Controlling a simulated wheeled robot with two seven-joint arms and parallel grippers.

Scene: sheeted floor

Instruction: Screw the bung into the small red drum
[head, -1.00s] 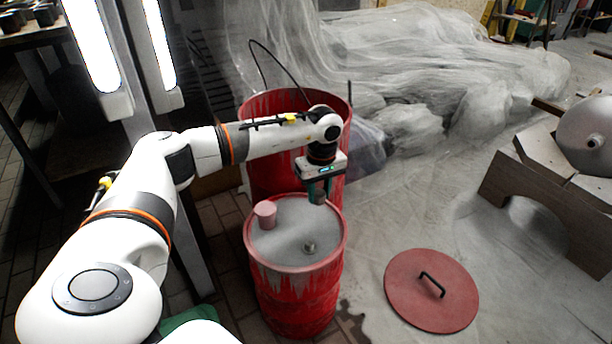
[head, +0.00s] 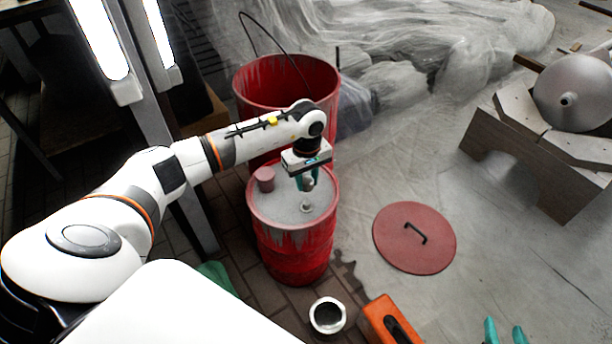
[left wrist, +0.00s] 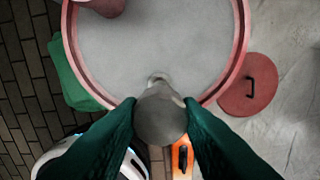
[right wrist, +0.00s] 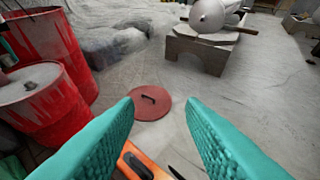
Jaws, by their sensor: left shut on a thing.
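The small red drum (head: 296,252) stands upright with a grey top and a red rim. A small metal bung hole (head: 305,207) shows in its top, and in the left wrist view (left wrist: 158,76) too. My left gripper (head: 307,184) is above the drum top, just above the hole in the head view. It is shut on the grey round bung (left wrist: 160,114), which hides part of the hole's near side in the left wrist view. Whether bung and hole touch is unclear. My right gripper (right wrist: 158,104) is open and empty; its teal fingertips show at the head view's lower right.
A pink-red cup-like piece (head: 264,178) stands on the drum top. A larger open red drum (head: 250,100) stands behind.

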